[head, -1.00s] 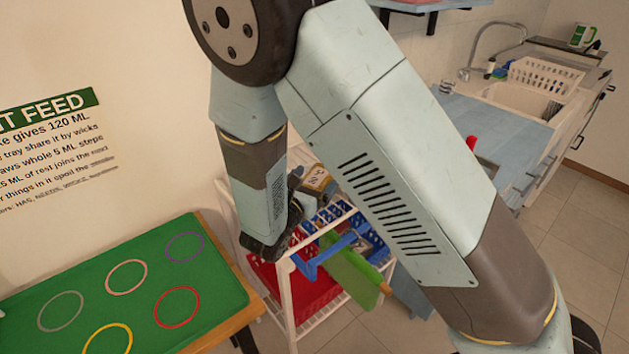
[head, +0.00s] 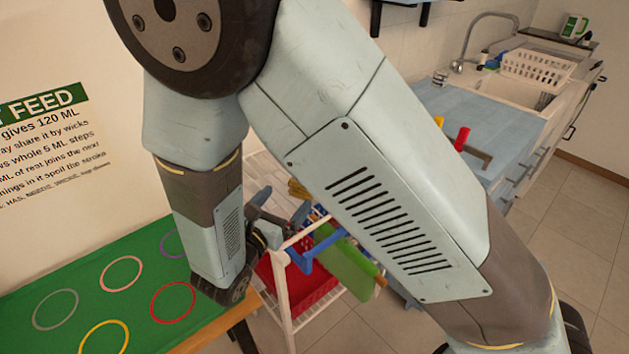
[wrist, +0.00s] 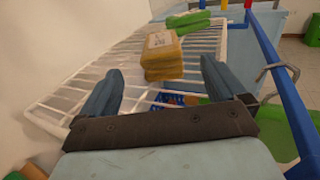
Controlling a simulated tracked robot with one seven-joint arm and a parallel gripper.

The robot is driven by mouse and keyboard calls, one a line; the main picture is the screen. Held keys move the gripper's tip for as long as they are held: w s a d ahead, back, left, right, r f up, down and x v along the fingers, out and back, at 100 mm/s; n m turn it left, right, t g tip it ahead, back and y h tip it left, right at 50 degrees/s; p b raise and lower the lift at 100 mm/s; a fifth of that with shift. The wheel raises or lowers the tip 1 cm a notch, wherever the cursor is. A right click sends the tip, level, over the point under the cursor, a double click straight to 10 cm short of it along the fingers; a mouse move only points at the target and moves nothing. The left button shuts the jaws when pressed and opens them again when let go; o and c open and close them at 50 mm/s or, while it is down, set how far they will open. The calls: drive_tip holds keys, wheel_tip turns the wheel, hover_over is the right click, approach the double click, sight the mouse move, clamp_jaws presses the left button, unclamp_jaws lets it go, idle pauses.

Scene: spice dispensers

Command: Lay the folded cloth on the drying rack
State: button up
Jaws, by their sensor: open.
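A yellow-brown folded cloth (wrist: 163,57) with a pale label on top lies on the white wire drying rack (wrist: 75,80) in the wrist view. It also shows as a small yellow patch (head: 298,189) in the head view. My gripper (wrist: 163,88) is open and empty, its two dark blue fingers apart on either side of the cloth's near end and short of it. In the head view my gripper (head: 262,220) is partly hidden by my own arm. A green folded stack (wrist: 188,22) lies behind the yellow cloth on the rack.
A blue rail (wrist: 265,55) runs along the rack's right side. A green cloth-like thing (head: 345,265) hangs by the rack, with a red bin (head: 318,290) below. A green mat (head: 65,270) with coloured rings is at left. A blue counter (head: 480,110) stands behind.

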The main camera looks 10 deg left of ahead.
drive_tip(key=w+d+r+m+g+h, duration=0.1)
drive_tip(key=d+r+m+g, duration=0.4)
drive_tip(key=d, duration=0.4)
drive_tip(key=w+d+r+m+g+h, duration=0.2)
drive_tip(key=d+r+m+g, duration=0.15)
drive_tip(key=d+m, duration=0.4)
drive_tip(key=w+d+r+m+g+h, duration=0.1)
drive_tip(key=d+r+m+g, duration=0.35)
drive_tip(key=d, duration=0.55)
drive_tip(key=s+d+r+m+t+y, duration=0.1)
drive_tip(key=s+d+r+m+y, duration=0.8)
drive_tip(key=m, duration=0.6)
drive_tip(key=shift+s+d+r+y, duration=0.3)
drive_tip(key=shift+s+d+r, duration=0.55)
drive_tip(key=shift+d+r, duration=0.55)
drive_tip(key=shift+d+f, duration=0.1)
drive_tip(key=shift+f, duration=0.05)
idle(2.3)
